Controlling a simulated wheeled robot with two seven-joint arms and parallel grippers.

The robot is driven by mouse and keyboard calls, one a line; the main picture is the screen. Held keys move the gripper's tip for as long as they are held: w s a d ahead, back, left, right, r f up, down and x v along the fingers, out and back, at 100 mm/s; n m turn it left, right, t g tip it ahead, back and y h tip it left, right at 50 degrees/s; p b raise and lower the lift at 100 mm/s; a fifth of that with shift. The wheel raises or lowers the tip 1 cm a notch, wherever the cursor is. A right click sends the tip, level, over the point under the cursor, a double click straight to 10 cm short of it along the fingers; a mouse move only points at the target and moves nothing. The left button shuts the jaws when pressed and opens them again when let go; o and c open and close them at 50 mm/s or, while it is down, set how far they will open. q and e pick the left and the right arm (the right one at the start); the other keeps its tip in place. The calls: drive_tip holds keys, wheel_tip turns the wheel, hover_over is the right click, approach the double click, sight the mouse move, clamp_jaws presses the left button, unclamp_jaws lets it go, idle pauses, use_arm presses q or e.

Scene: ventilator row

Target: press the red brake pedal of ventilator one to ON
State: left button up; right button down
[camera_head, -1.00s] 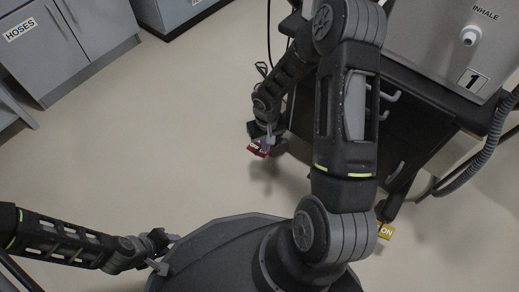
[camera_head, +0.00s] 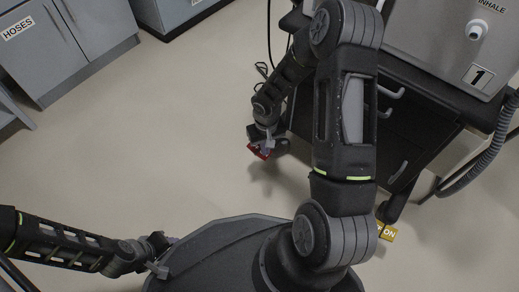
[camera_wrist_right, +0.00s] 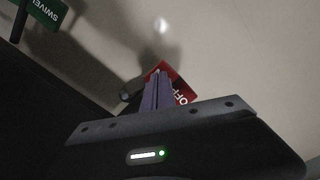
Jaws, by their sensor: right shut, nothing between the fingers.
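Ventilator one (camera_head: 440,45), with a "1" label, stands at the upper right of the head view. Its red brake pedal (camera_head: 256,151) is low at its left corner, partly hidden by my right gripper (camera_head: 267,146). In the right wrist view the red pedal (camera_wrist_right: 182,86) shows the letters "OFF". My right gripper (camera_wrist_right: 155,74) is shut and empty there, its fingertips over the pedal and seeming to touch it. My left gripper (camera_head: 164,255) is at the lower left, away from the ventilator, its fingers apart.
A yellow pedal marked "ON" (camera_head: 387,232) is at the cart's near corner. A green "SWIVEL" tag (camera_wrist_right: 45,10) shows in the wrist view. A corrugated hose (camera_head: 487,150) hangs at right. Grey cabinets (camera_head: 70,45) stand upper left. The floor between is clear.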

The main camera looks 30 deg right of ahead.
wheel_tip(320, 180, up, 7)
drive_tip(key=p, duration=0.5)
drive_tip(key=shift+f, duration=0.1)
drive_tip(key=s+a+f+y, duration=0.1)
drive_tip(key=s+a+f, duration=0.1)
drive_tip(key=a, duration=0.5)
drive_tip(key=s+a+f+t+y, duration=0.1)
drive_tip(key=s+a+f, duration=0.1)
drive_tip(key=s+a, duration=0.3)
drive_tip(key=s+a+f+y, duration=0.1)
drive_tip(key=s+a, duration=0.3)
drive_tip(key=a, duration=0.7)
drive_tip(key=shift+s+f+t+y, duration=0.25)
drive_tip(key=shift+f+t+y, duration=0.05)
drive_tip(key=shift+f, duration=0.2)
